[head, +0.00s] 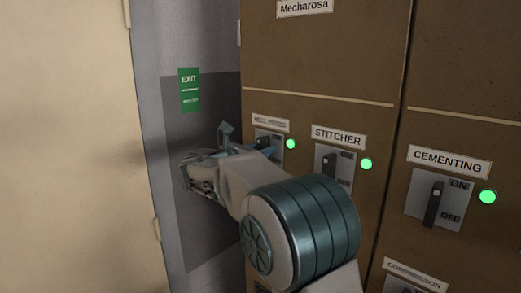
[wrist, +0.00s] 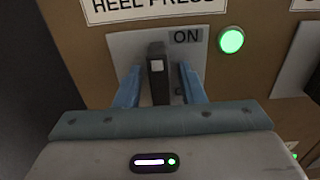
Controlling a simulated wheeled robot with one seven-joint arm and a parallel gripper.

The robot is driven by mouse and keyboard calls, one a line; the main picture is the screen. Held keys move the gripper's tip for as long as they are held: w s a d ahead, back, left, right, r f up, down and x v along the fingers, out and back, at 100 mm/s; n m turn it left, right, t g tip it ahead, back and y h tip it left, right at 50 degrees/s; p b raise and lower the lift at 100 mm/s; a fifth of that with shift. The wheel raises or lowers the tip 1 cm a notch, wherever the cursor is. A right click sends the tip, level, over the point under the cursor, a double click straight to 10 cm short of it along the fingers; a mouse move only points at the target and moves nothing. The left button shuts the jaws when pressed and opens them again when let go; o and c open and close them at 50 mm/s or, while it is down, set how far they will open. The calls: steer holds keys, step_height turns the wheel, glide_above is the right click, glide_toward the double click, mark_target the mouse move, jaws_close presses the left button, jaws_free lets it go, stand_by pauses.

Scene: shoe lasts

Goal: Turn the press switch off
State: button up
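The heel press switch (wrist: 158,75) has a dark lever on a grey plate, under a label reading "HEEL PRESS" (wrist: 150,8) in the wrist view. The lever stands up, next to the word ON. Its lamp (wrist: 231,40) glows green; it also shows in the head view (head: 291,144). My gripper (wrist: 160,88) is open, with one blue finger on each side of the lever. Small gaps show between the fingers and the lever. In the head view my gripper (head: 246,146) is at the switch and hides much of it. The plate's lower part is hidden in the wrist view.
The stitcher switch (head: 333,168) and the cementing switch (head: 434,203) are to the right, both with green lamps lit. The compressor label (head: 414,275) is below. A green exit sign (head: 189,90) hangs on the grey wall to the left.

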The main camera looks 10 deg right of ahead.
jaws_close()
steer(key=shift+b, duration=0.35)
steer(key=m+b, duration=0.3)
steer(key=shift+f, duration=0.25)
steer(key=m+b, duration=0.3)
steer(key=b, duration=0.1)
steer(key=shift+s+d+f, duration=0.1)
steer(key=shift+s, duration=0.05)
steer(key=m+b, duration=0.6)
steer(key=m, duration=0.1)
steer(key=shift+s+d+f, duration=0.1)
steer(key=shift+s+f, duration=0.05)
steer(key=m+b, duration=0.4)
steer(key=shift+m, duration=0.4)
